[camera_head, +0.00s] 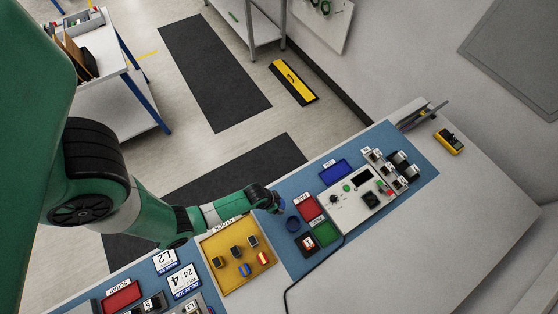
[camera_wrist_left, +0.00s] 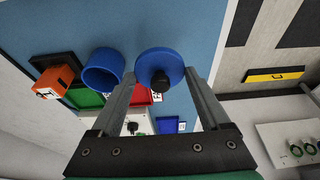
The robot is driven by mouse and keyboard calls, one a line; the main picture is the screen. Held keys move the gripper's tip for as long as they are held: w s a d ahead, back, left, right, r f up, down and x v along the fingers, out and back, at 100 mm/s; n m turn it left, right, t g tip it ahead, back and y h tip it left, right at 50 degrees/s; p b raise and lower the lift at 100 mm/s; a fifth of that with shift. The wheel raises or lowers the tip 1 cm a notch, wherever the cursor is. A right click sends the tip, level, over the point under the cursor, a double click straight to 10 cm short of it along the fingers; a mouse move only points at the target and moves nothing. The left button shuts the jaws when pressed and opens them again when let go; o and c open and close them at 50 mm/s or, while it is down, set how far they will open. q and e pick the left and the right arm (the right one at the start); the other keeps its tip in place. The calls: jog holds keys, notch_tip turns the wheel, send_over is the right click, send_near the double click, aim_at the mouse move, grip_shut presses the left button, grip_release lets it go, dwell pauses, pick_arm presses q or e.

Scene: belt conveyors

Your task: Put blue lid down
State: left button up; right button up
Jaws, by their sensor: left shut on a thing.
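The blue lid (camera_wrist_left: 160,58) is a round disc with a black knob. In the left wrist view it sits between the fingertips of my left gripper (camera_wrist_left: 160,73), which is shut on it. In the head view my left gripper (camera_head: 274,200) is over the blue mat near the back edge of the bench, and the lid is barely visible there. An open blue round container (camera_wrist_left: 103,70) stands beside the lid, apart from it; it also shows in the head view (camera_head: 292,223). My right gripper is not in view.
A red tray (camera_head: 310,208), a green tray (camera_head: 325,232) and an orange block (camera_wrist_left: 54,82) are close to the container. A yellow tray (camera_head: 225,272) with several small parts lies nearer the left. A control panel (camera_head: 362,193) stands to the right. A dark cable crosses the bench.

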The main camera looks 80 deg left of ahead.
aim_at(279, 203)
pick_arm(q)
jog(key=shift+w+a+f, duration=0.25)
jog(key=shift+w+f, duration=0.1)
jog(key=shift+f, duration=0.15)
jog(key=shift+w+a+f, duration=0.25)
jog(key=shift+w+f, duration=0.05)
jog(key=shift+f, duration=0.15)
jog(key=shift+s+b+x, duration=0.15)
jog(key=shift+b+x, duration=0.3)
jog(key=shift+x, duration=0.45)
jog(key=shift+s+b+x, duration=0.2)
jog(key=shift+b+x, duration=0.25)
jog(key=shift+x, duration=0.45)
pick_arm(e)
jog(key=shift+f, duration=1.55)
pick_arm(q)
jog(key=shift+f, duration=0.2)
jog(key=o, duration=1.2)
jog(key=shift+c, duration=0.2)
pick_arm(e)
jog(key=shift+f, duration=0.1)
pick_arm(q)
jog(key=p+v, duration=0.8)
jog(key=v, duration=0.3)
jog(key=shift+r, duration=0.2)
jog(key=shift+s+r+p, duration=0.2)
jog(key=shift+r+p, duration=0.25)
jog(key=shift+p, duration=0.1)
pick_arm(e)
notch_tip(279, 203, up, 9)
